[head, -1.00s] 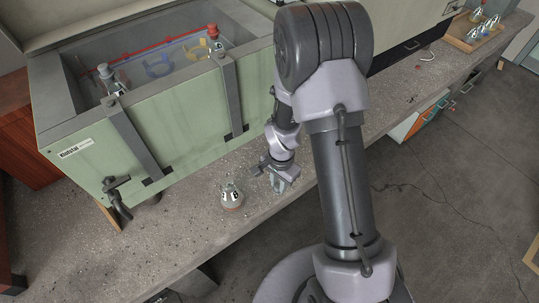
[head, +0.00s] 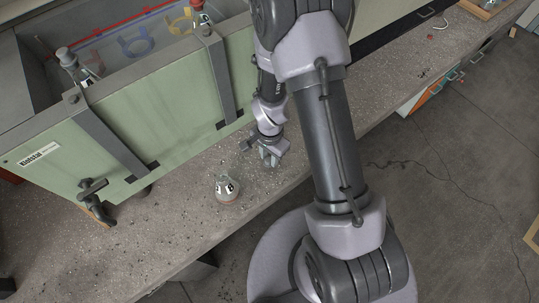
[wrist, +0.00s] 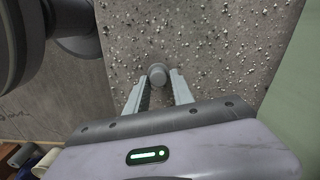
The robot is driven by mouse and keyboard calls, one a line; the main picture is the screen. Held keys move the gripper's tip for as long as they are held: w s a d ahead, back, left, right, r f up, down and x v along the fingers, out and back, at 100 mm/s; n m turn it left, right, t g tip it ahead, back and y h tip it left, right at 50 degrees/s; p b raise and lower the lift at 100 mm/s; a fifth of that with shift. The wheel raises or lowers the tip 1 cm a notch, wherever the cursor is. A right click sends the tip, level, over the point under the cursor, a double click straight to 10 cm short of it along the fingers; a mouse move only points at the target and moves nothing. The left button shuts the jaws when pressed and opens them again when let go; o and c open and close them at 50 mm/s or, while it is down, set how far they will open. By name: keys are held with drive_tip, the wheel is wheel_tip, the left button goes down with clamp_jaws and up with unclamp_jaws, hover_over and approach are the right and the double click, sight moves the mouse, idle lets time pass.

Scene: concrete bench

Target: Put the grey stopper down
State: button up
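My gripper (head: 269,157) hangs low over the bench, close in front of the green tank, with its fingers pointing down. In the wrist view the round grey stopper (wrist: 158,75) sits between the two fingertips (wrist: 159,84), which look shut on it. The stopper's lower part is hidden, and I cannot tell whether it touches the bench (wrist: 215,40). In the head view the stopper is too small to make out between the fingers.
A flask marked B (head: 228,189) stands on the bench, left of and nearer than my gripper. The green tank (head: 150,115) holds stoppered bottles (head: 69,60) and coloured rings. Bare bench lies to the right of the gripper; the bench edge is near.

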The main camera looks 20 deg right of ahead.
drive_tip(key=shift+o, duration=0.6)
drive_tip(key=shift+r, duration=0.1)
wheel_tip(320, 180, up, 12)
drive_tip(key=p, duration=0.6)
wheel_tip(320, 180, up, 13)
drive_tip(key=n+t, duration=0.2)
hover_over(270, 158)
drive_tip(key=a, duration=0.1)
drive_tip(key=s+a+r+n+t+y, duration=0.1)
drive_tip(key=s+a+r+n+t, duration=0.2)
drive_tip(key=s+r, duration=1)
wheel_tip(270, 158, up, 3)
drive_tip(key=shift+a+r+n+t+y+b, duration=0.2)
drive_tip(key=shift+n+t+y+b, duration=0.15)
drive_tip(key=shift+n, duration=0.85)
